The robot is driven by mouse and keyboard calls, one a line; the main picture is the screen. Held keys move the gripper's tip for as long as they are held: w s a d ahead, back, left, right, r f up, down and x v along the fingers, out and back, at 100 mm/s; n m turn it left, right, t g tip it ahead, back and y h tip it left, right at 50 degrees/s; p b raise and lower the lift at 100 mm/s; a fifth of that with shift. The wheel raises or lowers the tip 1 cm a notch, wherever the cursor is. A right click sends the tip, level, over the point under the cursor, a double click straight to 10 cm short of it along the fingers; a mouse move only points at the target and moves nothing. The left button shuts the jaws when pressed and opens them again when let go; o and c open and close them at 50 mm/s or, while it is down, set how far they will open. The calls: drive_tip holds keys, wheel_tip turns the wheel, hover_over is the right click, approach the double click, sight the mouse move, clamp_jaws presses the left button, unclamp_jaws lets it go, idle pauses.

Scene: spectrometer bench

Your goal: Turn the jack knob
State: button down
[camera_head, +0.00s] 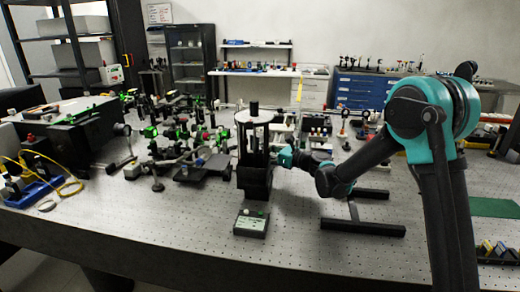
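A tall black device (254,182) with a round pale plate near its top stands at the middle of the perforated bench; it may be the jack, but I cannot be sure. My black and teal arm reaches in from the right. My gripper (284,157) is at the right side of this device, close to it or touching it; I cannot tell which. The fingers are small and dark against the device, so their opening does not show. I cannot make out a jack knob; it may be hidden by my gripper.
A small grey box (251,223) with buttons sits in front of the device. A black frame stand (362,227) lies under my arm. Optics mounts crowd the bench to the left, beside a large black box (85,137).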

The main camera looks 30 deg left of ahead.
drive_tip(key=shift+m+t, duration=0.8)
drive_tip(key=shift+t, duration=0.5)
drive_tip(key=c, duration=1.3)
unclamp_jaws()
drive_tip(key=v, duration=1.2)
drive_tip(key=shift+r, duration=0.15)
